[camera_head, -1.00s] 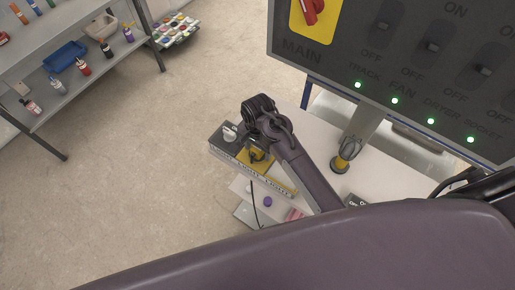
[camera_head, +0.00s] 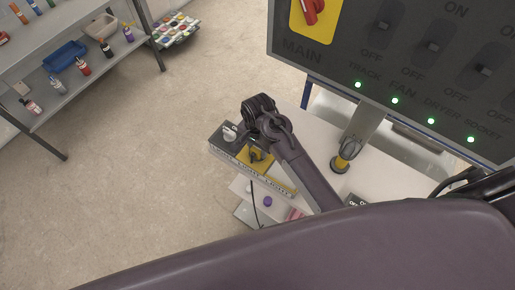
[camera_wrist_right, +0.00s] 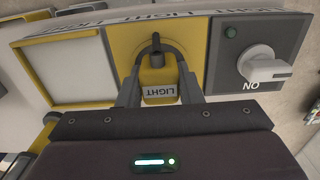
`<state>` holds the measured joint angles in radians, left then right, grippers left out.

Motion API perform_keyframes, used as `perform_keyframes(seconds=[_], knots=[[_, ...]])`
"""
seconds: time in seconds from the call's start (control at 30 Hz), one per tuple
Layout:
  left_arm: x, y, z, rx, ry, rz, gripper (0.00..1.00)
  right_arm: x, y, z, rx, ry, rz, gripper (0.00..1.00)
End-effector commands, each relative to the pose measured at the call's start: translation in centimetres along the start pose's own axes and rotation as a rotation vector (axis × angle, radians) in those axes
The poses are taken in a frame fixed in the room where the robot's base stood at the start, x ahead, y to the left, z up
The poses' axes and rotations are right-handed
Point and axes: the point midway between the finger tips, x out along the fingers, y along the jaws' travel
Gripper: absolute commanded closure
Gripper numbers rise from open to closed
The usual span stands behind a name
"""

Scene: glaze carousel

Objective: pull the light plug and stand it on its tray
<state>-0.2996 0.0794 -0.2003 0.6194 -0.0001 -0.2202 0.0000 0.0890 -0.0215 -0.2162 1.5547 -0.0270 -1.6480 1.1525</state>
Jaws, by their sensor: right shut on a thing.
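The light plug (camera_wrist_right: 160,92) is a yellow block marked LIGHT with a dark loop at its top, in front of a yellow socket panel (camera_wrist_right: 120,38). My right gripper (camera_wrist_right: 160,75) is shut on it, one finger on each side; it also shows from above in the head view (camera_head: 257,155). I cannot tell whether the plug is fully seated. The tray (camera_wrist_right: 62,71) is a pale square with a yellow rim marked LIGHT, left of the panel in the wrist view, and looks empty. My left gripper is not in view.
A grey switch box (camera_wrist_right: 262,50) with a white knob is right of the panel. A grey and yellow plug-like piece (camera_head: 347,155) stands on the white counter. A switch board (camera_head: 420,70) with several lit green lamps overhangs it. A shelf (camera_head: 70,70) stands far left.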

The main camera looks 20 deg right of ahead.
Motion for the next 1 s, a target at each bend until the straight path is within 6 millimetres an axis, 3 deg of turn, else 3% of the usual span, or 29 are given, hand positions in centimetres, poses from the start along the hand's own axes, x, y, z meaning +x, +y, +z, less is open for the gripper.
perform_keyframes(seconds=[1.0], knots=[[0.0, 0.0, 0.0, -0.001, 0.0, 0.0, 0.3, -4.2, -0.1, -0.1, 0.0, 0.002, -0.003, 1.0]])
